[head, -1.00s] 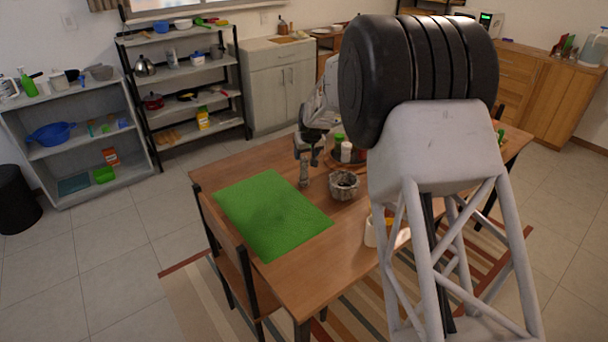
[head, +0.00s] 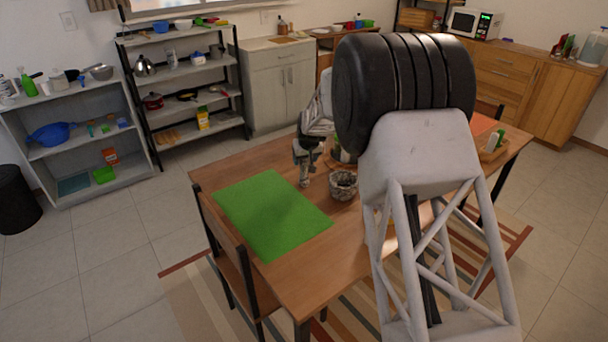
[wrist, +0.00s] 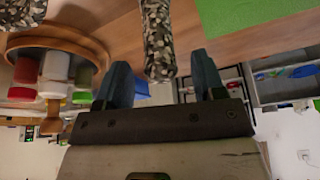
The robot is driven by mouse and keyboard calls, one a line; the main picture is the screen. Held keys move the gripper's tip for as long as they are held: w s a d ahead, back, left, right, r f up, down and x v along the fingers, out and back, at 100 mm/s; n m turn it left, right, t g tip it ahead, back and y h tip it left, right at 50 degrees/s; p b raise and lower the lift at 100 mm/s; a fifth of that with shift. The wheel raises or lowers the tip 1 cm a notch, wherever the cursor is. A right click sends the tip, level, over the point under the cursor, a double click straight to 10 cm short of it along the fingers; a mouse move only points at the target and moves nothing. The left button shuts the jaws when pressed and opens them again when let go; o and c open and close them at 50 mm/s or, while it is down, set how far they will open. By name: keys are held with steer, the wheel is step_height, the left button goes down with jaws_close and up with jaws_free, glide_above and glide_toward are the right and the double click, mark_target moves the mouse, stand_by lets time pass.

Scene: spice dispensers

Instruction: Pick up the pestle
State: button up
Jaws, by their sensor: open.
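The pestle (wrist: 158,40) is a speckled grey stone rod. In the wrist view it shows between and partly beyond my open fingers, with a gap on each side. In the head view the pestle (head: 305,180) stands upright on the table, its upper part hidden by my gripper (head: 305,158). My gripper (wrist: 162,78) is open, and I see no finger touching the pestle. The stone mortar (head: 343,186) stands just right of the pestle; part of it also shows at the top left of the wrist view (wrist: 22,10).
A green mat (head: 270,215) lies on the wooden table (head: 300,268), left of the pestle. A round wooden rack (wrist: 75,38) with spice containers is close by in the wrist view. My arm hides much of the table's right side.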

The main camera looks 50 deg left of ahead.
steer(key=shift+x, duration=1.7)
steer(key=c, duration=1)
steer(key=shift+r, duration=0.15)
steer(key=shift+d+r, duration=0.1)
steer(key=shift+r, duration=1.6)
steer(key=s+d, duration=0.2)
steer(key=d, duration=0.2)
steer(key=s+d, duration=0.3)
steer(key=d, duration=0.2)
steer(key=s+d+r, duration=0.1)
steer(key=s+d, duration=0.1)
steer(key=d, duration=0.2)
steer(key=shift+s+d+r, duration=0.1)
steer(key=shift+s+d, duration=0.3)
